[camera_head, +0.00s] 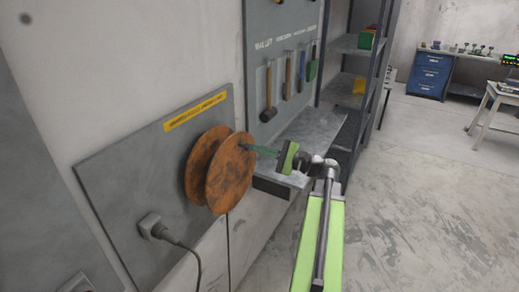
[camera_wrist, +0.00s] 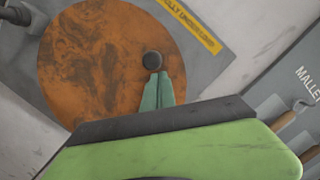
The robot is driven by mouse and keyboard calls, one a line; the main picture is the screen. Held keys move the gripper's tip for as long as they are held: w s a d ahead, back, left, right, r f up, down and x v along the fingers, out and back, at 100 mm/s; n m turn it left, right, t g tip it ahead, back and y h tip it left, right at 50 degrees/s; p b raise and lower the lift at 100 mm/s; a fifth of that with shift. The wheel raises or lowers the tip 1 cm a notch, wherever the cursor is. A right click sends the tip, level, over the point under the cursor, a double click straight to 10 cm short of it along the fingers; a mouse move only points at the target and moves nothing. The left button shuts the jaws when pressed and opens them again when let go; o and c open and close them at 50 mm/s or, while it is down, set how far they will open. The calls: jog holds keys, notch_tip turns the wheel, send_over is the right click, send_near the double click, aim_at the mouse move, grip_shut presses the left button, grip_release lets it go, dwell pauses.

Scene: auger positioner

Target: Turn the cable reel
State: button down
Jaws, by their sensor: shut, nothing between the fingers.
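The cable reel is an orange-brown pair of round discs (camera_head: 230,178) mounted on a grey wall panel. Its front disc fills the upper left of the wrist view (camera_wrist: 90,65). A dark round knob (camera_wrist: 152,61) stands on this disc, right of its middle. My gripper (camera_head: 250,149) is at the upper right part of the disc in the head view. Its teal fingers (camera_wrist: 157,88) are shut and empty, with the tips just below the knob in the wrist view. I cannot tell whether they touch the knob or the disc.
A yellow label (camera_head: 197,111) is above the reel. A plug with a cable (camera_head: 155,228) is low on the panel. A grey ledge (camera_head: 318,130) and hanging tools, including a mallet (camera_head: 268,100), are to the right. Shelves (camera_head: 357,85) stand behind. The floor at right is open.

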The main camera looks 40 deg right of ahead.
jog(key=s+d+f+b, duration=0.2)
jog(key=s+d, duration=0.6)
jog(key=shift+f, duration=0.4)
